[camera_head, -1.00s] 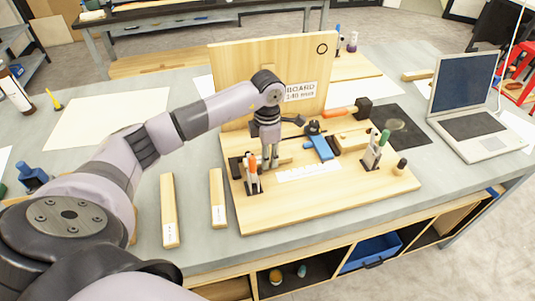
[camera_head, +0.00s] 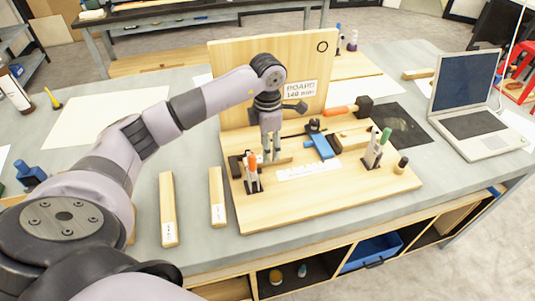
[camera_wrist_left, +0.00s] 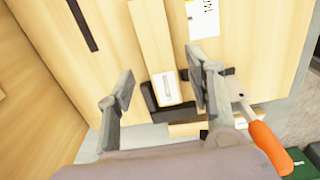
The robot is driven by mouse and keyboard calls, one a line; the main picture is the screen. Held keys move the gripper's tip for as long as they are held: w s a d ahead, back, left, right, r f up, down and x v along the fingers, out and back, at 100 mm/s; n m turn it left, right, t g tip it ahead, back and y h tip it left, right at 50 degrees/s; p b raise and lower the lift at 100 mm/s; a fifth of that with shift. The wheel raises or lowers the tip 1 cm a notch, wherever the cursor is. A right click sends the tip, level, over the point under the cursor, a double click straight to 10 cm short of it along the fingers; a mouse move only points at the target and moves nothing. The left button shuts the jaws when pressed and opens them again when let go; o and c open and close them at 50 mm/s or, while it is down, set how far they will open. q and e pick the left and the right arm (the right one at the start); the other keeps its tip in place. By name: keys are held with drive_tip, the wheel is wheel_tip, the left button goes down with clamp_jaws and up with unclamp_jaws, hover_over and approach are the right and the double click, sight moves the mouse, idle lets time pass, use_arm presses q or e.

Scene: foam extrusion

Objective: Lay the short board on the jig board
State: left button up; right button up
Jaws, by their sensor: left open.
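The short board (camera_head: 284,159) is a narrow pale wooden strip lying on the wide jig board (camera_head: 330,195), partly hidden by my left gripper in the head view. In the left wrist view the short board (camera_wrist_left: 153,45) lies flat, with a white label at its near end beside a black stop (camera_wrist_left: 170,112). My left gripper (camera_head: 272,157) points down above it. In the wrist view its open fingers (camera_wrist_left: 161,85) stand on either side of the strip, with visible gaps. My right gripper is not in view.
An orange-handled clamp (camera_head: 252,175) and a green-handled clamp (camera_head: 378,148) stand on the jig board. An upright panel (camera_head: 235,65) is behind. A laptop (camera_head: 475,110) is at right.

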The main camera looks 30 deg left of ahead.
use_arm(q)
wheel_tip(320, 180, up, 9)
drive_tip(key=b, duration=0.1)
drive_tip(key=shift+b, duration=0.3)
drive_tip(key=shift+f, duration=0.1)
